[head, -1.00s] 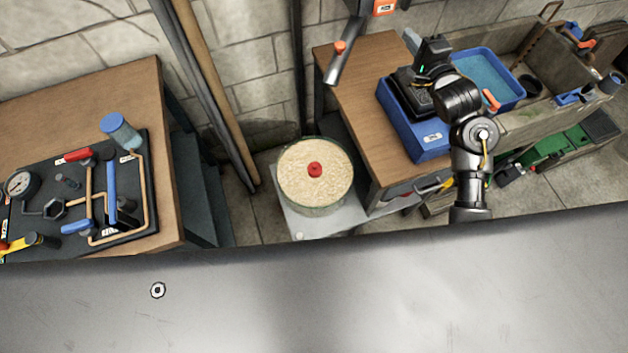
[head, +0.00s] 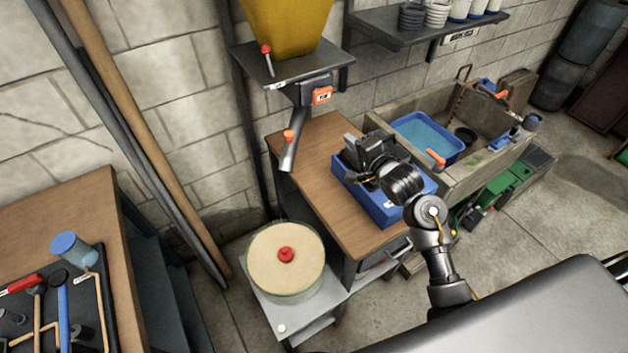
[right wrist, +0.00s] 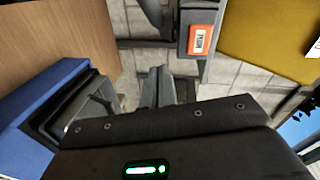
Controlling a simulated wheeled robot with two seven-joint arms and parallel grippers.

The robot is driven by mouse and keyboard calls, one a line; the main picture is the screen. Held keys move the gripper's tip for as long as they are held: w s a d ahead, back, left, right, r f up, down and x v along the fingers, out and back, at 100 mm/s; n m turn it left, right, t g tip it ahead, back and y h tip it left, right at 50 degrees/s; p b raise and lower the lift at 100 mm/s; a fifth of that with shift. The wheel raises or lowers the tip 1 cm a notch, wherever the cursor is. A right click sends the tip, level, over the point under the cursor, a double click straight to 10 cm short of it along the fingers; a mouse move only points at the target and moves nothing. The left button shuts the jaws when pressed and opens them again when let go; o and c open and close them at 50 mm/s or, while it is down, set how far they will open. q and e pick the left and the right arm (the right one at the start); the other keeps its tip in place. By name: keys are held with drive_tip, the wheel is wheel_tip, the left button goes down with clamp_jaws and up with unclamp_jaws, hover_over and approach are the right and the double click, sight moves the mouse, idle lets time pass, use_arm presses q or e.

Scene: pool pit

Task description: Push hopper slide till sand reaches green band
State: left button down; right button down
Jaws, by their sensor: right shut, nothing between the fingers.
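The yellow hopper (head: 287,22) hangs at the top of the head view and also shows in the right wrist view (right wrist: 268,30). Below its shelf is a dark slide block with an orange label (head: 322,95), seen too in the wrist view (right wrist: 200,39). A round clear vessel (head: 290,295) holds pale sand (head: 265,250) around a red knob (head: 285,255). I cannot make out a green band. My right gripper (head: 358,145) is shut and empty, apart from the slide; its fingers show in the wrist view (right wrist: 158,88). My left gripper is out of view.
A blue tray (head: 385,208) sits on the wooden bench (head: 325,200) below my right gripper. Poles lean on the wall.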

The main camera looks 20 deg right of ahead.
drive_tip(key=s+a+f+n+g+h, duration=0.2)
drive_tip(key=s+f+n+g, duration=0.75)
drive_tip(key=s+f, duration=1.2)
drive_tip(key=s+f+n+g+b, duration=0.15)
drive_tip(key=s+f, duration=0.35)
drive_tip(key=f, duration=0.7)
drive_tip(key=s+f+n+g+b, duration=0.15)
drive_tip(key=s+f, duration=0.35)
drive_tip(key=f, duration=0.8)
drive_tip(key=s+f+n+g, duration=0.1)
drive_tip(key=s+f, duration=0.6)
drive_tip(key=s, duration=0.4)
drive_tip(key=s+d+f+n+g+h+b, duration=0.1)
drive_tip(key=s+f+n, duration=0.1)
drive_tip(key=s+f, duration=0.6)
drive_tip(key=s, duration=0.3)
drive_tip(key=shift+d+n+g, duration=0.1)
drive_tip(key=shift+n+g, duration=0.15)
